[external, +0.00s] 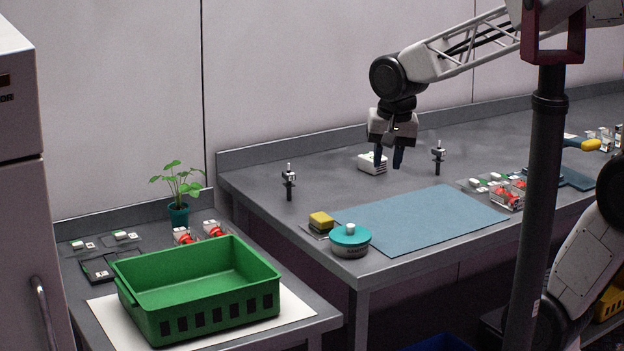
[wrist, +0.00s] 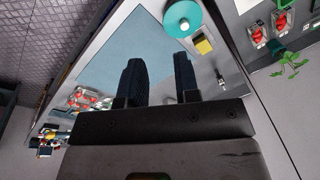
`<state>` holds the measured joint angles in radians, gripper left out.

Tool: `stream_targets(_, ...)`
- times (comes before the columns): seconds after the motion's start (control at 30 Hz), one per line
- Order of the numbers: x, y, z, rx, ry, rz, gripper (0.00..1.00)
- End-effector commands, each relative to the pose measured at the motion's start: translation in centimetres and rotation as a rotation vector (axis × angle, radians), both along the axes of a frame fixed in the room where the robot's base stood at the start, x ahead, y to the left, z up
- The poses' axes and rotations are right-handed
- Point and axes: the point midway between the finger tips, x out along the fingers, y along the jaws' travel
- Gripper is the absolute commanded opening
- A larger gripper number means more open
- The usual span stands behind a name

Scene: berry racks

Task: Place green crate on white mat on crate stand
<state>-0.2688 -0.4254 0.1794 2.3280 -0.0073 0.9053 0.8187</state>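The green crate (external: 200,290) is empty and sits upright on the white mat (external: 296,309), covering most of it. The mat lies on the lower grey stand (external: 308,298) at the left of the external view. My gripper (external: 388,158) hangs in the air above the higher table, to the right of the crate and well apart from it. Its two dark fingers point down and are spread, with nothing between them. The wrist view also shows the gripper (wrist: 158,60) open and empty over a blue sheet. The crate is not seen in the wrist view.
A potted plant (external: 178,192) and berry packs (external: 213,230) stand behind the crate. The higher table holds a blue sheet (external: 425,220), a teal-lidded tub (external: 350,241), a yellow sponge (external: 320,220) and small clamps. A dark post (external: 540,200) rises at the right.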

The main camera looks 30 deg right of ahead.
Motion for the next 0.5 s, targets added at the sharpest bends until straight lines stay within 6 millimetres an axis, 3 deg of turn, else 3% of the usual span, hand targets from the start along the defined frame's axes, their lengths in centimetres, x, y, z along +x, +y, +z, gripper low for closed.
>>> stream_targets(0.2, -4.0, -5.4, 0.8, -0.044, -0.040, 0.186, 0.30)
stream_targets(0.5, -9.3, -10.2, 0.8, -0.116, -0.078, 0.424, 0.30)
